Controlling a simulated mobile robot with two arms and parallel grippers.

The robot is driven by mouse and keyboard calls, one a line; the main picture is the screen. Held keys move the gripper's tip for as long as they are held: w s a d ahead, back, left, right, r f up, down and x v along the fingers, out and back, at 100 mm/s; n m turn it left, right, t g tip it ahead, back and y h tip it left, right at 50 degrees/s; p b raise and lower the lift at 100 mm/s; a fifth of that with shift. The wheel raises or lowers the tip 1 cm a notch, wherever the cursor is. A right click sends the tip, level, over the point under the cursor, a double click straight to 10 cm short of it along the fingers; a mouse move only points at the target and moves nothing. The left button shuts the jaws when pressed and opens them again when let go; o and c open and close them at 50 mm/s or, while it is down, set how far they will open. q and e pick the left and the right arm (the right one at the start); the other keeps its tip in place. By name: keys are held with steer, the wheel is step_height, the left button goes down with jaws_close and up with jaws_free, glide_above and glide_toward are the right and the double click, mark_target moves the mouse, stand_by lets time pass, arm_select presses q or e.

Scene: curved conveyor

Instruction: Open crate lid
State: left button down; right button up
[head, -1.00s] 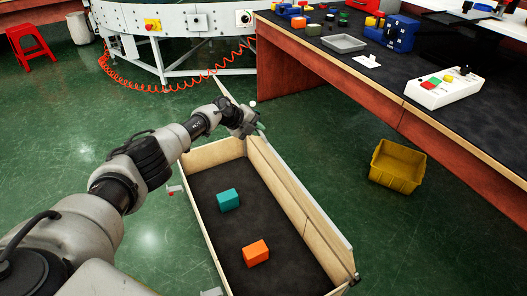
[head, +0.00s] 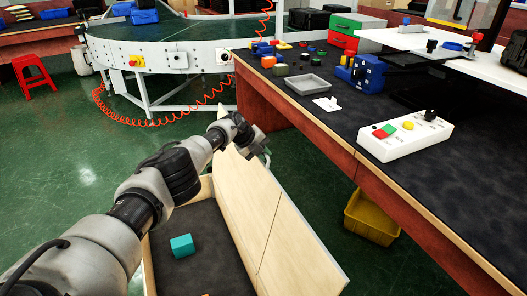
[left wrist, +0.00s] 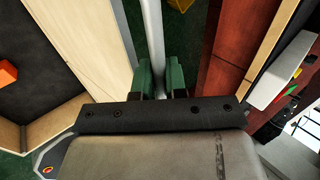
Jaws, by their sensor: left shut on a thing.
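The open-topped wooden crate stands on the green floor, its dark bottom (head: 205,240) in the lower middle of the head view. A pale wooden panel, the crate lid (head: 285,235), stands up along its right side with a grey outer edge. My left gripper (head: 262,146) is at the lid's far end. In the left wrist view, its green fingers (left wrist: 160,82) are shut on a pale grey bar (left wrist: 153,35) beside a wooden panel (left wrist: 85,45). The fingertips are partly hidden by the gripper body. My right gripper is out of view.
A teal block (head: 182,246) lies in the crate; an orange block (left wrist: 7,73) shows in the wrist view. The dark-topped workbench (head: 335,140) is close on the right, with a yellow bin (head: 372,218) below. A white curved conveyor (head: 150,62) stands behind.

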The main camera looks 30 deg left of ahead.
arm_select(q)
steer(key=shift+w+d+f, duration=0.2)
steer(key=shift+w, duration=0.05)
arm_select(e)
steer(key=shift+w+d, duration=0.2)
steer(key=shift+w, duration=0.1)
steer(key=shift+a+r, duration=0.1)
arm_select(q)
steer(key=c, duration=1.2)
jaws_free()
steer(key=shift+s+a+r, duration=0.1)
steer(key=shift+r, duration=0.1)
steer(key=p+v, duration=0.3)
steer(key=shift+a+r+p, duration=0.1)
steer(key=shift+r+p, duration=0.1)
steer(key=shift+p, duration=0.2)
steer(key=p+v, duration=0.2)
steer(key=v, duration=0.5)
steer(key=shift+p, duration=0.4)
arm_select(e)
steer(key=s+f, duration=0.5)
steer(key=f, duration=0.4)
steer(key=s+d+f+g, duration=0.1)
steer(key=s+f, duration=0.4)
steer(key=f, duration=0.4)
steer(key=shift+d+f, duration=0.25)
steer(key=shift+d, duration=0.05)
arm_select(q)
steer(key=shift+s, duration=0.1)
